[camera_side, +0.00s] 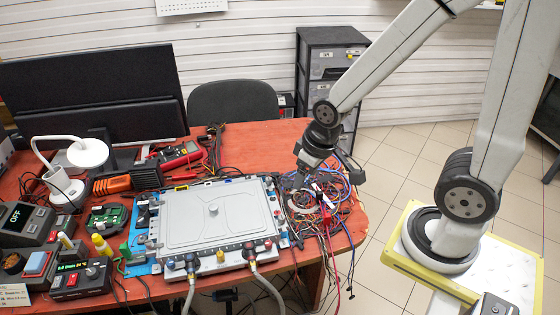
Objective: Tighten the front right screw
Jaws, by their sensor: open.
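Screws on the unit are too small to tell apart, so I cannot single out the front right screw. My gripper (300,182) is open, near the unit's right back corner and above the tangle of cables. Its fingertips are small and partly lost against the cables. I cannot tell whether it touches anything.
A tangle of coloured cables (322,205) lies right of the unit, some hanging over the table edge. A monitor (90,90), white lamp (88,153), orange tool (112,184) and power supply (82,278) crowd the left. Bare red tabletop (262,150) shows behind the unit.

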